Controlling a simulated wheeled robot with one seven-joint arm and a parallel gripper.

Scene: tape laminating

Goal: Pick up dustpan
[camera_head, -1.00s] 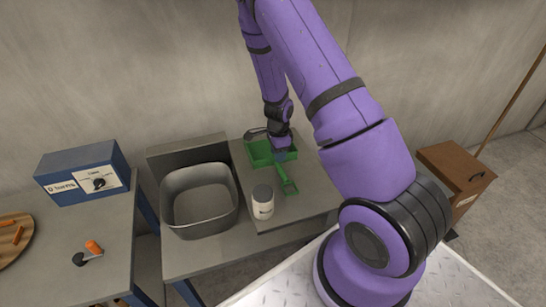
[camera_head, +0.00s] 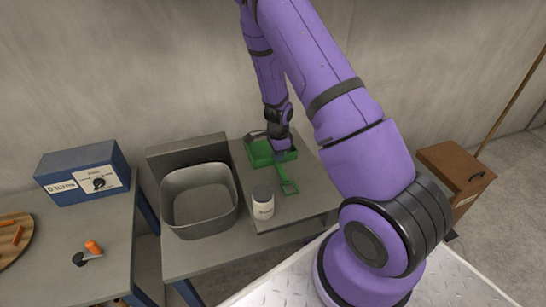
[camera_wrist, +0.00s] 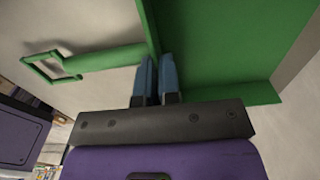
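The green dustpan (camera_head: 262,153) is on the right part of the grey bench, with its handle (camera_head: 289,184) pointing toward the front. In the wrist view, the pan (camera_wrist: 225,45) fills the upper right and the looped handle (camera_wrist: 85,64) extends left. My gripper (camera_head: 281,157) is at the handle side of the pan. In the wrist view, its two blue fingers (camera_wrist: 156,80) are close together, one on each side of the pan's thin green wall. They look shut on that wall; the contact itself is partly hidden.
A white jar (camera_head: 263,203) with a grey lid stands close to the handle. A metal basin (camera_head: 199,199) is set in the bench to the left. A wall rises behind the bench. A blue box (camera_head: 83,172) sits on the left table, and a brown chest (camera_head: 457,172) stands right.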

